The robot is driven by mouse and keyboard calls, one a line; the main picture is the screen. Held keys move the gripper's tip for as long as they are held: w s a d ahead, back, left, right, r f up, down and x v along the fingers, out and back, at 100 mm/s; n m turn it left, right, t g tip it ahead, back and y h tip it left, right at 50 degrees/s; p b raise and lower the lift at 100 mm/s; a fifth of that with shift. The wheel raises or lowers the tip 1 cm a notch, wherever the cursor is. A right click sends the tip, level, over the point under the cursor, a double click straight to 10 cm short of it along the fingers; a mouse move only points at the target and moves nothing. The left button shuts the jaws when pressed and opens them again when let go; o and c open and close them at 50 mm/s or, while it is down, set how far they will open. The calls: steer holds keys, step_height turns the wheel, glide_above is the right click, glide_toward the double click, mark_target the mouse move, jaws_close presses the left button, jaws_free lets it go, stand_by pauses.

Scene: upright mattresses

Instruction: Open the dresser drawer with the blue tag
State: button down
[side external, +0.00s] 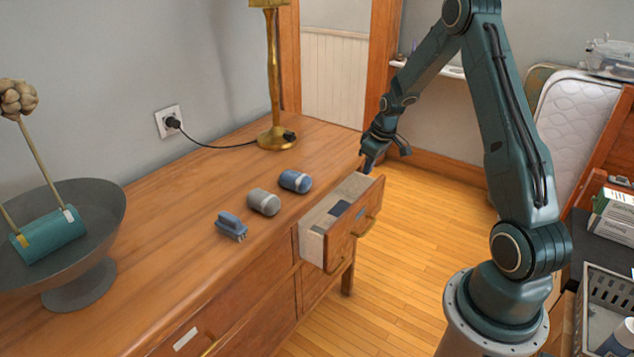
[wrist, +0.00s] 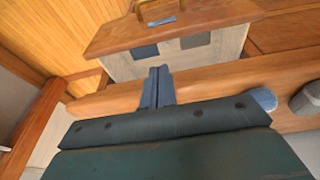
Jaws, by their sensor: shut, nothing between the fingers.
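The dresser (side external: 150,225) has its top right drawer (side external: 340,222) pulled out, with its inside showing. A small blue tag (wrist: 162,21) is on this drawer's front beside its brass handle (wrist: 150,8). The handle also shows in the side view (side external: 367,226). Dark and grey flat pieces (side external: 338,209) show inside the drawer. My gripper (side external: 370,165) is shut and empty, above the far end of the open drawer near the dresser's edge. Its closed fingers (wrist: 157,85) point towards the drawer in the wrist view. I cannot tell whether they touch it.
A blue brush-like object (side external: 231,226), a grey cylinder (side external: 263,203) and a blue cylinder (side external: 295,181) stand on the dresser top near the drawer. A brass lamp (side external: 275,100) and a grey bowl (side external: 85,275) are farther off. Floor in front of the drawer is clear.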

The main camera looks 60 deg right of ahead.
step_height(320, 180, up, 3)
steer(key=d+t, duration=0.1)
steer(key=d, duration=0.2)
steer(key=f, duration=0.5)
steer(key=shift+w+a, duration=0.15)
steer(key=shift+a, duration=0.15)
steer(key=shift+f, duration=0.2)
steer(key=shift+x, duration=4.85)
steer(key=shift+a, duration=0.15)
